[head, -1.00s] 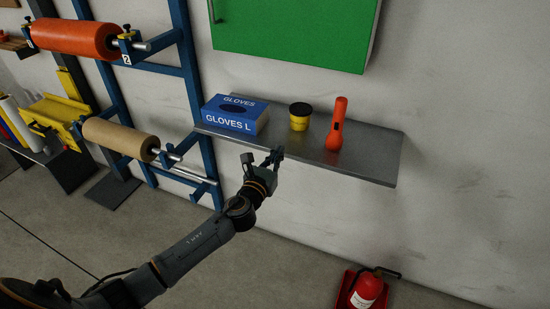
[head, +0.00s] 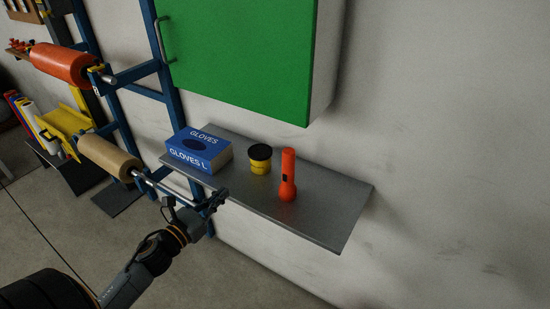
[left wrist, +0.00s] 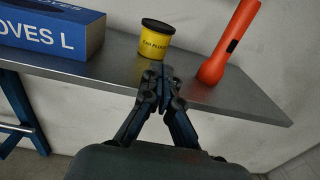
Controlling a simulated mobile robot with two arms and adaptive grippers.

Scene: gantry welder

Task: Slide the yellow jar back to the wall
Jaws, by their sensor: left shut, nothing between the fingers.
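The yellow jar (head: 260,165) with a black lid stands upright on the grey metal shelf (head: 325,215), between the glove box and the orange flashlight. It also shows in the left wrist view (left wrist: 156,40), just beyond my fingertips. My left gripper (head: 219,198) is at the shelf's front edge, in front of the jar. In the left wrist view its fingers (left wrist: 157,70) are closed together with nothing between them. My right gripper is not in view.
A blue glove box (head: 198,152) stands left of the jar. An orange flashlight (head: 288,176) stands upright to its right, also in the left wrist view (left wrist: 229,43). A green cabinet (head: 240,60) hangs above. A blue rack with rolls is at left.

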